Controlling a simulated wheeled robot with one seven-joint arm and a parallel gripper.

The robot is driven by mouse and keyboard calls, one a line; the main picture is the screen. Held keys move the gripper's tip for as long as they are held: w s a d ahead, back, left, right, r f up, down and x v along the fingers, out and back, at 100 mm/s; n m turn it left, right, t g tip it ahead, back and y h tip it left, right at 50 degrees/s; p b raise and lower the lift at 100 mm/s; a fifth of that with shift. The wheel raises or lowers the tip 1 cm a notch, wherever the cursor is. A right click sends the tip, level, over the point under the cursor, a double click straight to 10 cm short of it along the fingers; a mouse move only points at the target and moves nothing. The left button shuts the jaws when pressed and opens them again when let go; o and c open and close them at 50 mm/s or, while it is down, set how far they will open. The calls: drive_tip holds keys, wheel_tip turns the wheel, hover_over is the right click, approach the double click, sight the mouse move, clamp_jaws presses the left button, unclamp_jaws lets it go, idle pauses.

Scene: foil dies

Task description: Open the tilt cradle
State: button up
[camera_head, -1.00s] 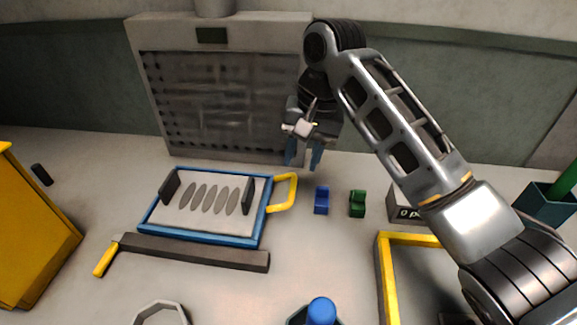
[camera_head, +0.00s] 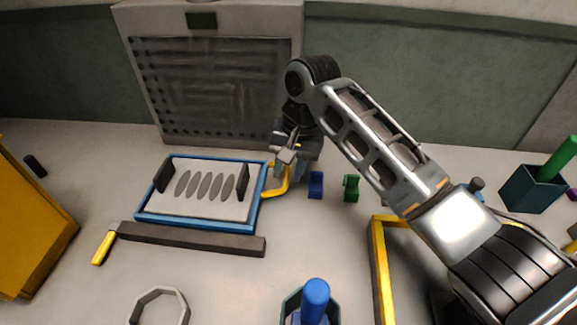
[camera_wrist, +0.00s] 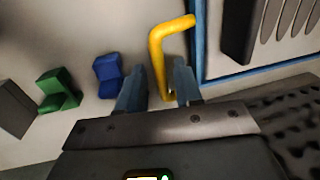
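The tilt cradle (camera_head: 149,217) is a blue-framed tray with a pale plate, dark oval slots and two dark upright end pieces. Its yellow handle (camera_head: 276,191) sticks out on the right side. My gripper (camera_head: 287,168) is down at this handle, hiding part of it. In the wrist view the yellow handle (camera_wrist: 158,52) runs between the two blue-grey fingers of my gripper (camera_wrist: 159,80). The fingers are apart, one on each side, with visible gaps to the handle. The cradle's blue edge (camera_wrist: 200,45) is just right of the fingers.
A blue block (camera_head: 316,185) and a green block (camera_head: 351,188) stand right of the handle. A dark bar (camera_head: 190,239) with a yellow grip lies in front of the cradle. A perforated panel (camera_head: 215,90) rises behind. A yellow frame (camera_head: 380,270) stands at front right.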

clamp_jaws()
idle(0.6)
